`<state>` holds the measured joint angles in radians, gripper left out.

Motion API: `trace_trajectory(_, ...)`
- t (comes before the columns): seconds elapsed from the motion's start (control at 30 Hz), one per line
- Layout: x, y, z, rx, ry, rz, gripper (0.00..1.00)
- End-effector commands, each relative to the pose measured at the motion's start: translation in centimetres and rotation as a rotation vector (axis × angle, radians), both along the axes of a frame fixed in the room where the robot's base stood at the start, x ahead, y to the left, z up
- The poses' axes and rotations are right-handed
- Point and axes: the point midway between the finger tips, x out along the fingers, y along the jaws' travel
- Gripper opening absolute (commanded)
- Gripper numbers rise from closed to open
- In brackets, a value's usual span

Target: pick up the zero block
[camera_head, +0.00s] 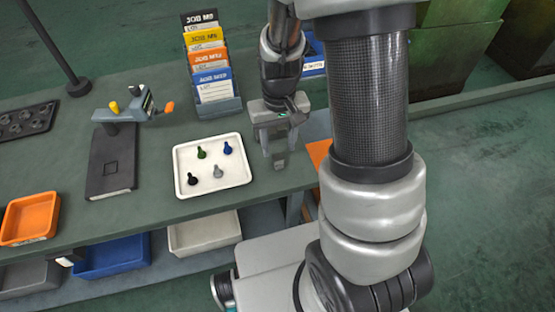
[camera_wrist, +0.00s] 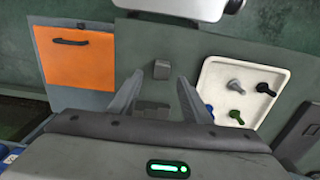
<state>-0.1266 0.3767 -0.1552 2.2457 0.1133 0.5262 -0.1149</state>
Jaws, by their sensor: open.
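A small grey block, which I take to be the zero block (camera_wrist: 161,69), sits on the grey-green bench top. In the wrist view it lies between and just beyond my fingertips, apart from both. In the head view the block (camera_head: 280,164) shows just below my gripper (camera_head: 279,148), near the right end of the bench. My gripper is open and empty, with its two fingers spread on either side in the wrist view (camera_wrist: 159,77). The exact height of the fingertips above the block is hard to tell.
A white tray (camera_head: 182,185) with several small coloured pegs stands left of the gripper. A card rack (camera_head: 222,107) stands behind it. A dark fixture with a clamp (camera_head: 110,170) and an orange bin (camera_head: 10,228) are farther left. An orange panel (camera_wrist: 75,62) lies beside the block's bench.

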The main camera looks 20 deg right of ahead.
Motion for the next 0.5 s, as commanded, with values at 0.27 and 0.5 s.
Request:
trace_trajectory(0.27,-0.4,0.2,-3.1,0.000,0.006,0.001,0.44)
trace_trajectory(0.5,-0.3,0.3,-5.4,0.001,0.001,0.001,0.44)
